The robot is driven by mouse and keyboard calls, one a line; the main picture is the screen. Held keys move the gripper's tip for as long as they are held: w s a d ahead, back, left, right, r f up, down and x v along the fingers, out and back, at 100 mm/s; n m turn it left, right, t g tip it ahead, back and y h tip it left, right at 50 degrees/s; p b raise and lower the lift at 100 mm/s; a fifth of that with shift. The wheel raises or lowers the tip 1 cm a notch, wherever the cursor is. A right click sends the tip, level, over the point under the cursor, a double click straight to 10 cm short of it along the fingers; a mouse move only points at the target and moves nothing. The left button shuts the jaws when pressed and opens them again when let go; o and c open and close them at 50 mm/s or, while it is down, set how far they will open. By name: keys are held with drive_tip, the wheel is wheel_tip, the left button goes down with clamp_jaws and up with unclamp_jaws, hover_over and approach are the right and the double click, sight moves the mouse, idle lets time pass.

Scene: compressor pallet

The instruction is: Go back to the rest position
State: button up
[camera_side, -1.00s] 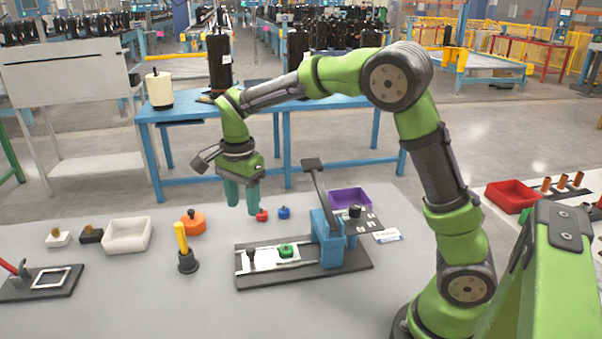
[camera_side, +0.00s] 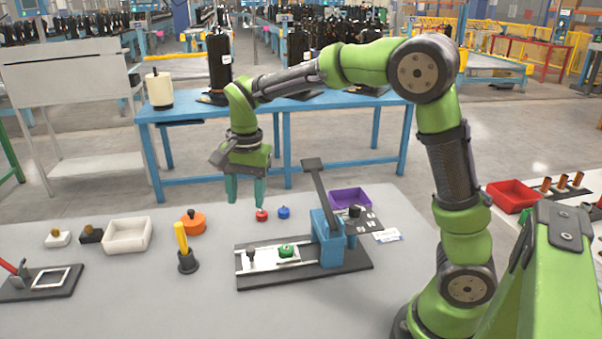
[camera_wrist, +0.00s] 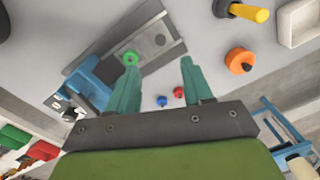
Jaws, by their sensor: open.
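My gripper (camera_side: 246,190) is above the grey table (camera_side: 130,290), pointing down with its two teal fingers apart. It holds nothing. In the side view the fingertips are close to a red knobbed piece (camera_side: 262,215) on the table, just above or behind it; I cannot tell how far apart they are. The wrist view shows the open fingers (camera_wrist: 158,85) with the red piece (camera_wrist: 179,92) and a blue piece (camera_wrist: 162,101) on the table between them. A green piece (camera_side: 286,251) sits on the black fixture plate (camera_side: 350,262).
A blue press with a raised lever (camera_side: 328,235) stands on the plate. A purple tray (camera_side: 350,198) is behind it. To the left are an orange piece (camera_side: 194,222), a yellow-handled tool in a dark holder (camera_side: 187,262) and a white tray (camera_side: 127,235).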

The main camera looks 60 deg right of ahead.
drive_tip(key=s+r+n+t, duration=0.2)
drive_tip(key=s+n+t, duration=0.1)
drive_tip(key=s, duration=0.6)
drive_tip(key=s+a+r+n+t+y, duration=0.1)
drive_tip(key=s+r+n+t, duration=0.2)
drive_tip(key=s+n, duration=0.3)
drive_tip(key=s, duration=0.3)
drive_tip(key=shift+s+a+t+y, duration=0.15)
drive_tip(key=shift+s+t+y, duration=0.15)
drive_tip(key=shift+t, duration=0.1)
drive_tip(key=shift+r, duration=0.1)
